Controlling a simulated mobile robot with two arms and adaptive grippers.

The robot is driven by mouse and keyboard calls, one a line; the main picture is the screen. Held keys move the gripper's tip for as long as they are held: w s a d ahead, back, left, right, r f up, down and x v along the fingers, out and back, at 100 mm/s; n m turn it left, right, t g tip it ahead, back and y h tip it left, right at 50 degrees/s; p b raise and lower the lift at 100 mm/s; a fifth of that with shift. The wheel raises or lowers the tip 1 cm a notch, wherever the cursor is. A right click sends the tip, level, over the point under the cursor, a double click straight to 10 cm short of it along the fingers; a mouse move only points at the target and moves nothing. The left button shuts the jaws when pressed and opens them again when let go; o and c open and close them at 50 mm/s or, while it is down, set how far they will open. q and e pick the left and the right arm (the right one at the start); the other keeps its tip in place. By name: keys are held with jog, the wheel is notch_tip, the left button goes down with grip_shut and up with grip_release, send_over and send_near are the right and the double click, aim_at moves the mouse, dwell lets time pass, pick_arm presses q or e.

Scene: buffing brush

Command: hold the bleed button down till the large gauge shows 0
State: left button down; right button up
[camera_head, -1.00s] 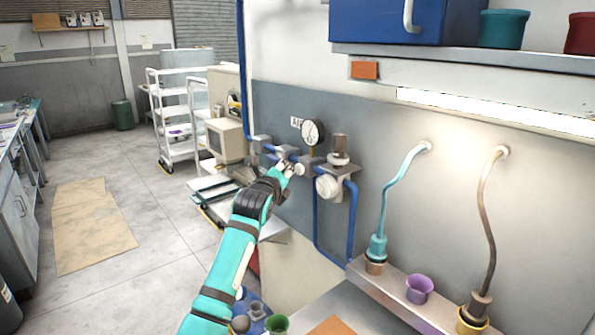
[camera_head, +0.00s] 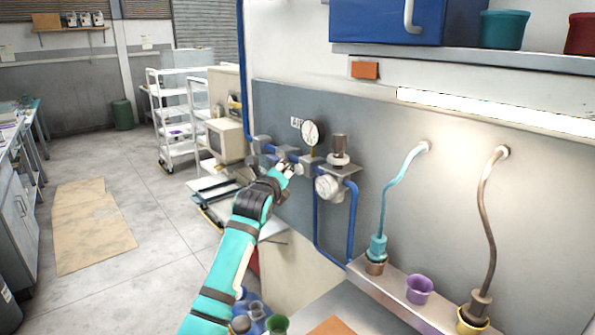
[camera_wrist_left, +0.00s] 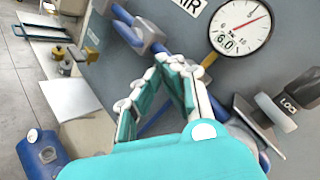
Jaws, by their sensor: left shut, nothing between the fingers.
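The large gauge (camera_head: 313,133) stands on top of the blue air pipe on the grey wall panel. In the left wrist view the large gauge (camera_wrist_left: 241,27) has a red needle pointing up and right, and its face carries the figure 6.0. My left gripper (camera_head: 288,170) is at the pipe fittings just below and left of the gauge. In the left wrist view my left gripper (camera_wrist_left: 172,62) is shut and empty, its fingertips together in front of the pipe. I cannot make out the bleed button or whether the fingers touch it. My right gripper is out of view.
A regulator (camera_head: 340,150) with a second round dial (camera_head: 327,187) stands right of the gauge. In the left wrist view a knob marked LOCK (camera_wrist_left: 290,104) lies at the right. A metal ledge (camera_head: 388,293) with cups and hoses runs at the lower right.

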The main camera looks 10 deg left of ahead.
pick_arm(q)
jog(key=shift+w+d, duration=0.25)
jog(key=shift+w, duration=0.1)
jog(key=shift+w+d, duration=0.35)
jog(key=shift+w, duration=0.05)
dwell(1.9)
jog(key=shift+s+a+r+p, duration=0.1)
jog(key=shift+p, duration=0.3)
dwell(2.4)
jog(key=shift+s+a+p, duration=0.5)
jog(key=shift+s+p, duration=0.15)
